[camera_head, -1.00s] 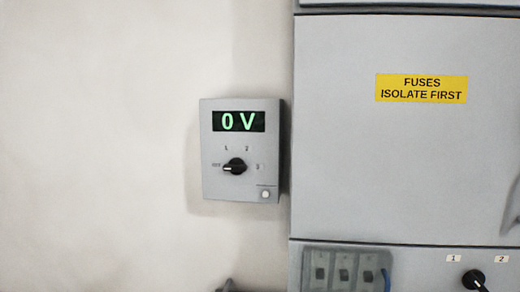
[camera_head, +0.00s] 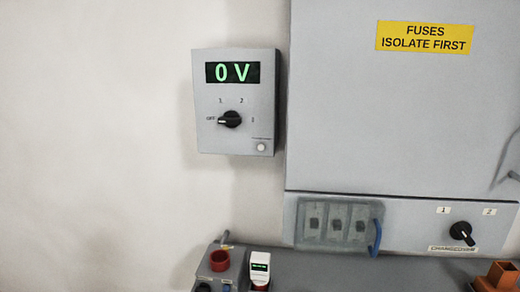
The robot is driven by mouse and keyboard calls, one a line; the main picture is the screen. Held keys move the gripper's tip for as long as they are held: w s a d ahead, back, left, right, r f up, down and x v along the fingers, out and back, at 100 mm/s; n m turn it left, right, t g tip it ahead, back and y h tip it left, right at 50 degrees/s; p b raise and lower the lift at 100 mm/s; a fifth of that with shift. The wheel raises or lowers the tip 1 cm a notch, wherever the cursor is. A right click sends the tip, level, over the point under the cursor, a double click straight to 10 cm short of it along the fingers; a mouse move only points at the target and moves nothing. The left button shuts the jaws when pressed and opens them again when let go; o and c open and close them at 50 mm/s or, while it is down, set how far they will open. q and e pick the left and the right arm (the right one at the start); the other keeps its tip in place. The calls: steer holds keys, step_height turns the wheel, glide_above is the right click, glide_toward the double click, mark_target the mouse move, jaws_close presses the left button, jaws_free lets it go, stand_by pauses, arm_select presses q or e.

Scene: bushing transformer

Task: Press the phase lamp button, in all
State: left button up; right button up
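A grey box (camera_head: 237,140) is mounted on the wall left of the cabinet. Its display (camera_head: 232,72) reads "0 V" in green. Below is a black rotary knob (camera_head: 230,119) with marks OFF, 1, 2 and 3 around it; its white pointer line is toward OFF. A small round white button (camera_head: 261,147) is at the box's lower right under a tiny label too small to read. I cannot tell whether this is the phase lamp button. Neither gripper is in view.
A grey cabinet (camera_head: 400,120) with a yellow fuse sign (camera_head: 424,37) fills the right. Below are a switch panel (camera_head: 335,225) with a blue handle (camera_head: 376,236) and a changeover knob (camera_head: 462,232). A small white meter (camera_head: 260,266), a red ring (camera_head: 219,260) and an orange block (camera_head: 500,276) are along the bottom.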

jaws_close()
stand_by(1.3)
